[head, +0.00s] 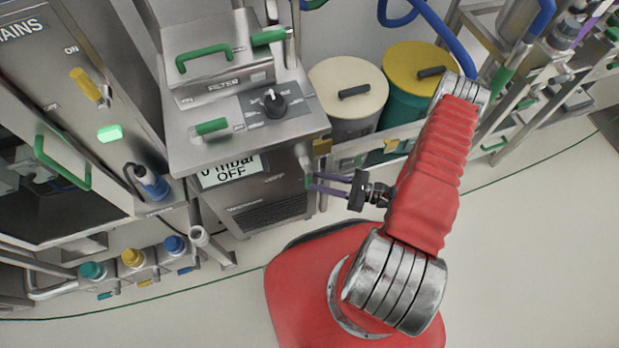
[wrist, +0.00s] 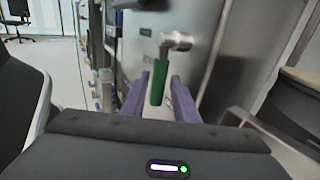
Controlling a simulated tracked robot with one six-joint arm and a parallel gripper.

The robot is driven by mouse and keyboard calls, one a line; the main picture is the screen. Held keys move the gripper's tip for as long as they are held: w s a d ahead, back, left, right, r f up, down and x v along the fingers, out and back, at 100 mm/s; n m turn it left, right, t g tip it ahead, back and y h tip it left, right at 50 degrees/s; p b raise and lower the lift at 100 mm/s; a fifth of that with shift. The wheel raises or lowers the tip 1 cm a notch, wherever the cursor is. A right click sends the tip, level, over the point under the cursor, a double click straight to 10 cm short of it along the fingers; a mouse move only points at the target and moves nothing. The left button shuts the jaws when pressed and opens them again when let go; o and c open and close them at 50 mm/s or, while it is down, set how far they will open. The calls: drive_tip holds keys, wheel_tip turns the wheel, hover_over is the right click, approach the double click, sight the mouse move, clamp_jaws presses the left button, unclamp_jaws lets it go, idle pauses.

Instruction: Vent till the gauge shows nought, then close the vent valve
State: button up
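The gauge display (head: 232,170) on the steel unit's front reads "0 mbar" with "OFF" below, partly cut off by the unit's top. The green vent valve handle (wrist: 158,82) hangs down from a metal pivot on the unit's side in the wrist view. My gripper (head: 314,183) has purple fingers pointing left at the handle. In the wrist view the fingers (wrist: 160,88) stand apart, one on each side of the handle, with gaps visible. Whether the tips reach past it is hard to tell.
The steel unit's top has a black knob (head: 275,103) and a green handle (head: 211,127). A cream-lidded bin (head: 335,75) and a yellow-lidded bin (head: 412,62) stand behind my arm. A mains cabinet (head: 60,110) is at left. Floor at right is clear.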

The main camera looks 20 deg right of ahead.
sight(309, 179)
drive_tip(key=shift+x, duration=2.1)
drive_tip(key=shift+c, duration=0.2)
clamp_jaws()
drive_tip(key=shift+d, duration=0.1)
